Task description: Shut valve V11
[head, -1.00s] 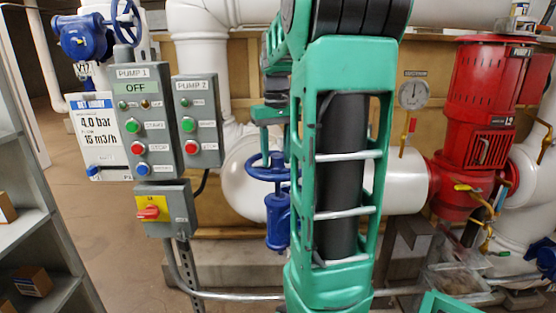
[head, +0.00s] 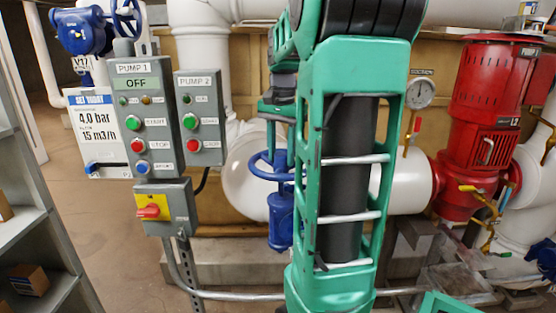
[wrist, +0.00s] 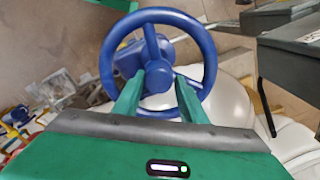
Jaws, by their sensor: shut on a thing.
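A blue handwheel (wrist: 204,48) with spokes and a round hub fills the upper middle of the wrist view. My gripper (wrist: 160,82) reaches across its near rim, with a green finger on each side below the hub, and is shut on the wheel. In the head view the same wheel (head: 262,176) sits on a blue valve body (head: 281,222), partly hidden behind my green arm. I see no readable tag on it. Another blue valve (head: 82,31) is at the upper left, with a tag (head: 81,64) that reads V17 or V11; it is too small to be sure.
The Pump 1 panel (head: 147,108), Pump 2 panel (head: 199,118) and a switch box (head: 165,208) stand left of the gripped wheel. A shelf (head: 30,220) is at the far left. White pipes, a gauge (head: 420,93) and a red motor (head: 490,110) are behind and right.

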